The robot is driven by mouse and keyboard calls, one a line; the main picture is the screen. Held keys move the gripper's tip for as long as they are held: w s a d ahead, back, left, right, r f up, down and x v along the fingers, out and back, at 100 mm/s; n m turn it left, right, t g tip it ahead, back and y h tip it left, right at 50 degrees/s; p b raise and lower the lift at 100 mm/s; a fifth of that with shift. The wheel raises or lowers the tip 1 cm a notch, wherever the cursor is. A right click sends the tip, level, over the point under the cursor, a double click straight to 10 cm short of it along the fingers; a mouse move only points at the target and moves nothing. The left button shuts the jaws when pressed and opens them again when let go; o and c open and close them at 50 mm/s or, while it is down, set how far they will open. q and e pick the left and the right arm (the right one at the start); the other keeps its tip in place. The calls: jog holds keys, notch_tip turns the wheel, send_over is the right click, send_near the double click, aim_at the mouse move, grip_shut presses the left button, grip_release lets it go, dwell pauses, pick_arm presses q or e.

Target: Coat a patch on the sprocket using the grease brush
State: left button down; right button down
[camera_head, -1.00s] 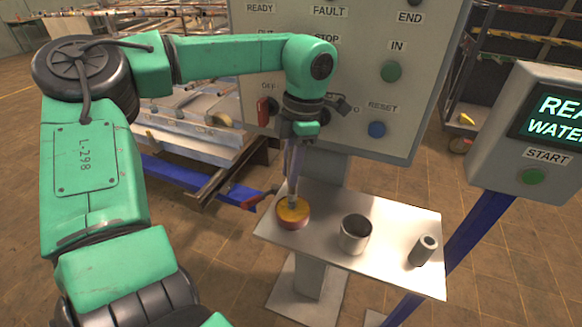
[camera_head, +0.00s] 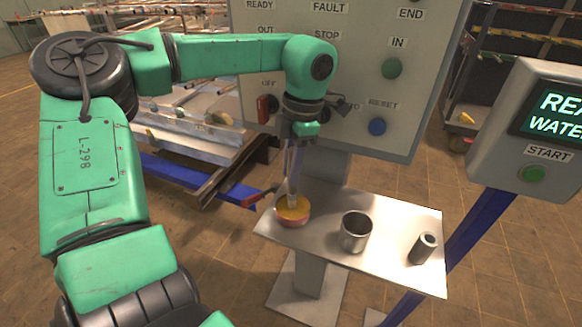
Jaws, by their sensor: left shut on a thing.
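My left gripper (camera_head: 298,140) is above the left end of a small metal shelf, pointing down. It is shut on the grease brush (camera_head: 294,175), a thin pale handle held nearly upright. The brush's lower end is at the yellow contents of a small red pot (camera_head: 292,221); how deep it sits in them I cannot tell. The fingers are partly hidden by the wrist and small in the picture. I cannot make out a clear sprocket. My right gripper is not in view.
The metal shelf (camera_head: 390,268) also holds an open metal cup (camera_head: 355,232) and a small hollow cylinder (camera_head: 424,248). A panel with buttons (camera_head: 360,75) rises close behind my left gripper. A start box (camera_head: 510,170) stands at the right.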

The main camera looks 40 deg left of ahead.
aim_at(291, 149)
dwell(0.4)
pick_arm(q)
notch_tip(291, 149, up, 7)
jog(key=p, duration=0.6)
jog(key=shift+f, duration=0.1)
dwell(0.6)
